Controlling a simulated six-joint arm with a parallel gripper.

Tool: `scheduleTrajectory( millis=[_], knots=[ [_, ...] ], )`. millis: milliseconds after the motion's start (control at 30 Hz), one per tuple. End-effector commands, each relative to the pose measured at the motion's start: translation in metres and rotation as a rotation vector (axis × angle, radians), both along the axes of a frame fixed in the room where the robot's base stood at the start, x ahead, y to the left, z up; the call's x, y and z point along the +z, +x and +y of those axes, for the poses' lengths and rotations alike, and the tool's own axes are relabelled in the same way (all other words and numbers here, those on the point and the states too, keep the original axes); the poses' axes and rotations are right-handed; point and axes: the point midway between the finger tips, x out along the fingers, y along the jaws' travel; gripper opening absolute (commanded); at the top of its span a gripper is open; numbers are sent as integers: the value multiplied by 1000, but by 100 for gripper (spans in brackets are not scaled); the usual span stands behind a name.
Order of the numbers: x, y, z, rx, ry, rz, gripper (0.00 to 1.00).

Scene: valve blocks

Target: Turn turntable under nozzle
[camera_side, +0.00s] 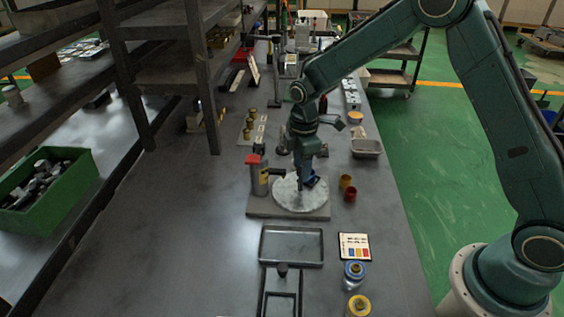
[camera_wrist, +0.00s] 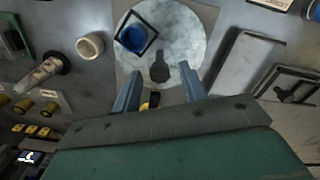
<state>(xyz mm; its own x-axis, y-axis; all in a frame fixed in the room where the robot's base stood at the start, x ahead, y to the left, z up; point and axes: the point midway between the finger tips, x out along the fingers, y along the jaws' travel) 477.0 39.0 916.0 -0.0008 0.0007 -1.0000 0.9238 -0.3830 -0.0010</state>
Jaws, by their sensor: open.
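The turntable (camera_side: 297,200) is a pale, mottled round disc on a grey base plate (camera_side: 259,208); it also shows in the wrist view (camera_wrist: 187,35). A blue round piece (camera_wrist: 132,38) in a dark square frame lies on the disc, away from my fingers. A dark knob-shaped piece (camera_wrist: 160,70) is on the disc nearer my gripper. A grey post with a red cap (camera_side: 259,176), likely the nozzle stand, rises at the disc's left edge in the side view. My gripper (camera_wrist: 160,88) is open; its fingers straddle the near part of the disc. Contact cannot be told.
Yellow and red cups (camera_side: 348,187) stand right of the disc. An empty dark tray (camera_side: 291,245) and a label card (camera_side: 355,246) are in front.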

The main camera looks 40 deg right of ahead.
Motion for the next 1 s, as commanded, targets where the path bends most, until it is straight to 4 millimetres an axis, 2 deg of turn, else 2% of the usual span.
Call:
scheduleTrajectory(
  millis=[267, 467, 500, 1000],
  knots=[
    [-1, 0, 0, 0, 0, 0, 41],
    [0, 0, 0, 0, 0, 0, 2],
    [0, 0, 0, 0, 0, 0, 0],
    [0, 0, 0, 34, 0, 0, 0]
  ],
)
